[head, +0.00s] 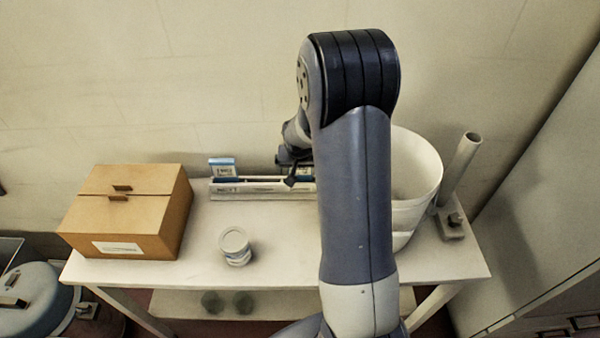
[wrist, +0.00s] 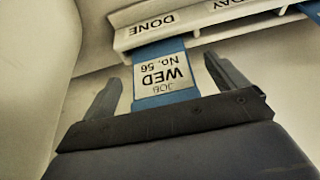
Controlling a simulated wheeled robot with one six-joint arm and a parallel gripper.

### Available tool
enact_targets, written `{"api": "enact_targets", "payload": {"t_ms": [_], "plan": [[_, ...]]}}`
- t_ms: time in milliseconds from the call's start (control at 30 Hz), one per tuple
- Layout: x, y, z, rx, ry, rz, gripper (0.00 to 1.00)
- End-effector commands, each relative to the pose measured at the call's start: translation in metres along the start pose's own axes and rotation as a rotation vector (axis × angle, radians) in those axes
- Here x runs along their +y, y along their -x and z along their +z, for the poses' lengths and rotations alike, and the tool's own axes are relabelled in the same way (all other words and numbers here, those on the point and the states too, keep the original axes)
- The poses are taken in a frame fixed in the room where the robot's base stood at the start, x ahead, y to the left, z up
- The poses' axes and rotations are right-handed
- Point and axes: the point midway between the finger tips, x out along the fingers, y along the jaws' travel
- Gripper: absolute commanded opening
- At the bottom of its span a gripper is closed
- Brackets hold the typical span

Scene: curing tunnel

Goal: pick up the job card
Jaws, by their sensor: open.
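The job card (wrist: 172,74) is blue with a white label reading "JOB WED No. 56", upside down in the wrist view. Its far end meets the white rack (wrist: 205,22), by the word "DONE". My gripper (wrist: 168,76) is open, with one finger on each side of the card and gaps visible between. In the head view my gripper (head: 290,165) is at the right part of the rack (head: 262,194), and my arm hides part of it. A blue-and-white card (head: 222,168) stands at the rack's left end.
The rack is at the back of a white table (head: 285,255), near the wall. A brown box (head: 130,205) stands left, a stack of round white lids (head: 235,245) in front. A white bucket (head: 415,180) and an upright tube (head: 462,165) stand right.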

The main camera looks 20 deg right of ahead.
Motion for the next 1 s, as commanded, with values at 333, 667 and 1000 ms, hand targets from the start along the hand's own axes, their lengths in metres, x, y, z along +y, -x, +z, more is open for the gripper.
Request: {"api": "enact_targets", "payload": {"t_ms": [333,667,1000], "plan": [[-0.0002,-0.0093,0.0002,0.001,-0.001,-0.001,0.93],[-0.0003,-0.0091,0.0002,0.001,-0.001,-0.001,0.69],[-0.0003,-0.009,0.0002,0.001,-0.001,-0.001,0.41]]}}
